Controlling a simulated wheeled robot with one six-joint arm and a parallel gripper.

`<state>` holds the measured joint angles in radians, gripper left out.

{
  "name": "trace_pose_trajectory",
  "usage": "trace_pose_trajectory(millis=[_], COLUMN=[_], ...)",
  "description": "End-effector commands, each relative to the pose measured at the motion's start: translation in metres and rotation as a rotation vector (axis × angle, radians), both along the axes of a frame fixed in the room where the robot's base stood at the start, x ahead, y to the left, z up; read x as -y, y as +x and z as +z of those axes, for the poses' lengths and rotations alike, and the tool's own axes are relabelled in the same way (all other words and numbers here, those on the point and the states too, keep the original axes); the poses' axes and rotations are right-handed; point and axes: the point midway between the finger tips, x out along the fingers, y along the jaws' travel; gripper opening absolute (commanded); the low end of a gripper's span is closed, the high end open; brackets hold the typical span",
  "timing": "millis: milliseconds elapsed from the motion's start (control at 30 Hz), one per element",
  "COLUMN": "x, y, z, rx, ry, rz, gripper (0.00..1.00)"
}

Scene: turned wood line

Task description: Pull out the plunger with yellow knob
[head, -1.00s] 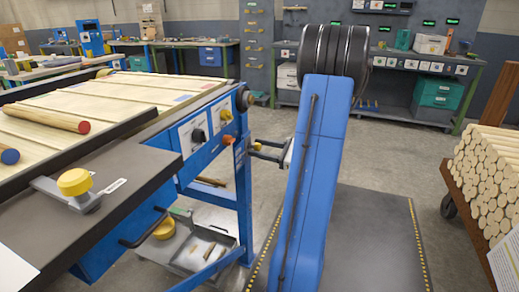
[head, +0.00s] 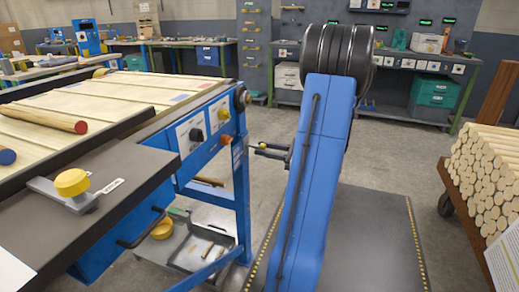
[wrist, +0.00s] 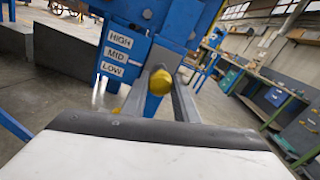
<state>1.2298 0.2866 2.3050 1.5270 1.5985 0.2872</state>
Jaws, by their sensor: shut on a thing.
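The plunger's yellow knob (wrist: 160,82) is between the two fingers of my gripper (wrist: 160,100) in the wrist view. My gripper is shut on it. Behind the knob is a blue bracket beside a label plate (wrist: 118,55) reading HIGH, MID and LOW. In the head view the knob (head: 262,146) is small, and my gripper (head: 265,150) reaches to it from the right, beside the blue machine leg (head: 240,180). The plunger's stem is mostly hidden, and I cannot tell its full length out.
The blue machine frame carries black, yellow and orange controls (head: 224,140) above the leg. Another yellow knob (head: 72,182) tops a stop on the dark table edge. A low tray (head: 200,250) is underneath. A cart of dowels (head: 485,180) stands right; open floor lies between.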

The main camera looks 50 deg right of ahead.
Motion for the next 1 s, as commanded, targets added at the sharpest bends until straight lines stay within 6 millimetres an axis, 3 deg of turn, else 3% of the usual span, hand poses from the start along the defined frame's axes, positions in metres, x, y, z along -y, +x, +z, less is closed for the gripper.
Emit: trace_pose_trajectory(millis=[233,267,333,733,1000], x=[0.001,0.001,0.001,0.002,0.017], y=[-0.003,-0.003,-0.003,-0.006,-0.038], z=[-0.001,-0.001,-0.001,-0.001,0.000], rx=[-0.001,-0.001,-0.001,-0.001,-0.001], ry=[0.001,0.001,0.001,0.001,0.000], rz=[-0.001,-0.001,-0.001,-0.001,-0.004], gripper=[0.00,0.30,0.46,0.46,0.46])
